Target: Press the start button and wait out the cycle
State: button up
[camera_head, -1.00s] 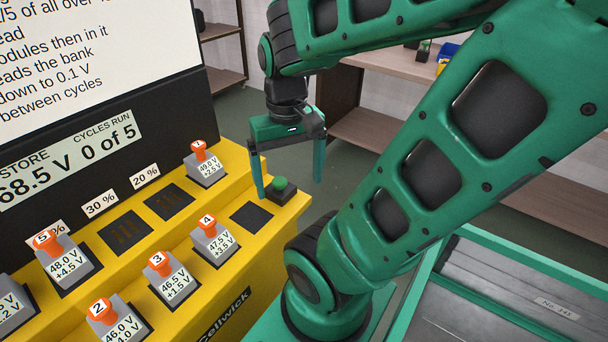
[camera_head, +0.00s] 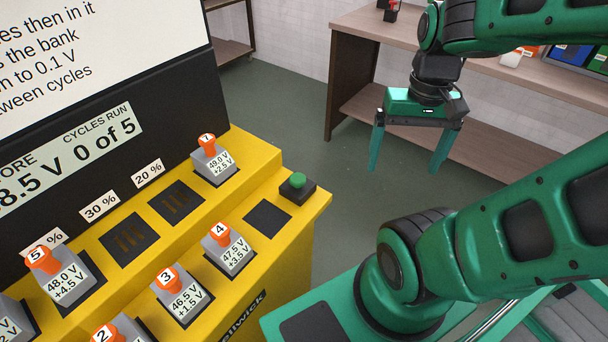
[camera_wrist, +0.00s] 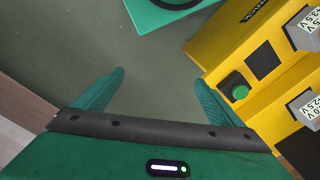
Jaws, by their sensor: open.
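The green start button (camera_head: 298,181) sits on a small black box at the right end of the yellow bench. It also shows in the wrist view (camera_wrist: 239,92), just right of the right finger. My gripper (camera_head: 408,170) is open and empty, hanging over the floor to the right of the bench, apart from the button. The dark display panel (camera_head: 95,140) reads "0 of 5" cycles run; its left part is cut off.
Bare dark pads lie on the yellow bench (camera_head: 262,154), one next to the button box (camera_head: 268,217) and others by the 20 % and 30 % labels. A wooden shelf table (camera_head: 375,35) stands behind my gripper. The floor (camera_head: 300,110) between is clear.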

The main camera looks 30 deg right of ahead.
aim_at(298, 180)
jog(key=u, duration=0.6)
jog(key=k, duration=1.25)
jog(key=z, duration=0.4)
jog(key=i, duration=1)
